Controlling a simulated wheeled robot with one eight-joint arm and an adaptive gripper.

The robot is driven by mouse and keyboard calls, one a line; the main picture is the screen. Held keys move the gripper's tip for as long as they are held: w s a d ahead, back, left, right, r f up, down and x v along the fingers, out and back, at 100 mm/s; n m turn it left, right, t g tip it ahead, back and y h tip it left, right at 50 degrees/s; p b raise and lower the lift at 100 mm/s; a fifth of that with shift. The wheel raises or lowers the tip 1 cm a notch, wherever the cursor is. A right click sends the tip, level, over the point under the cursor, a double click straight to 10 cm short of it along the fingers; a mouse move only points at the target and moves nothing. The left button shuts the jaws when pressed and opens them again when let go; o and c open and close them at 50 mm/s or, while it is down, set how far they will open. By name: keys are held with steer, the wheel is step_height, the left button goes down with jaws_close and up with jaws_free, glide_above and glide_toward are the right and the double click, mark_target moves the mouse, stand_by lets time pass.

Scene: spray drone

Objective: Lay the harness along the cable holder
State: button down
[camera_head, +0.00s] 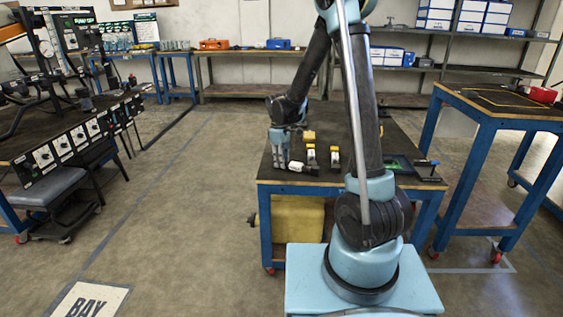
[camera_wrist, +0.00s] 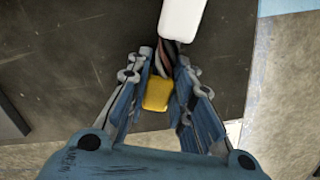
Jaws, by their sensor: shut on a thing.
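The harness shows in the wrist view as a white connector (camera_wrist: 182,18), a short run of dark, red and pale wires (camera_wrist: 172,52) and a yellow block (camera_wrist: 158,93). My gripper (camera_wrist: 158,76) is shut on the harness, with the yellow block between its fingers and the white connector beyond the tips. In the head view my gripper (camera_head: 280,164) points down at the left front of the dark-topped table, and a white connector (camera_head: 302,168) shows just right of it. I cannot tell for sure which thing is the cable holder.
Small yellow-and-white pieces (camera_head: 311,152) and (camera_head: 334,157) stand on the table (camera_head: 368,127) right of my gripper. A dark tray with a green part (camera_head: 402,165) lies farther right. A yellow bin (camera_head: 298,218) sits below. The tabletop's far part looks clear.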

steer(key=c, duration=1.4)
jaws_free()
